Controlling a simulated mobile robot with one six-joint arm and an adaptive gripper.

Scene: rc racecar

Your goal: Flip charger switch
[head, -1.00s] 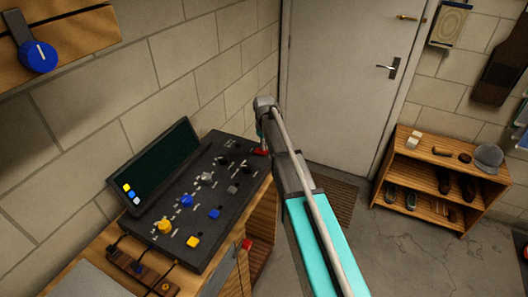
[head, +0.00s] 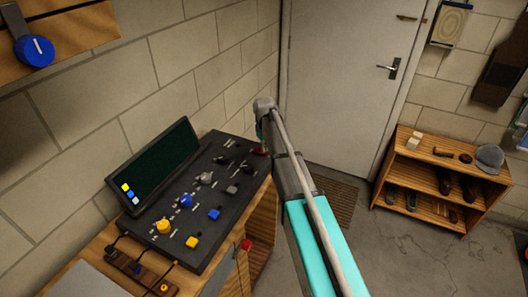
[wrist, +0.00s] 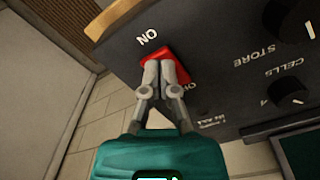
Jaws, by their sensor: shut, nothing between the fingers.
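The red charger switch (wrist: 182,70) sits on the dark panel, between an ON label (wrist: 147,37), which reads upside down in the wrist view, and a partly covered label on its other side. My gripper (wrist: 160,66) is shut and empty. Its fingertips are over the switch and look to be touching it, hiding part of it. In the head view the red switch (head: 263,152) shows at the panel's far right corner, beside the end of my arm. Which way the switch is tilted I cannot tell.
The dark control panel (head: 200,228) holds several knobs and buttons close to the switch. A screen (head: 158,162) stands along its back by the wall. A white door (head: 340,90) and a wooden shelf (head: 425,168) stand beyond, with open floor before them.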

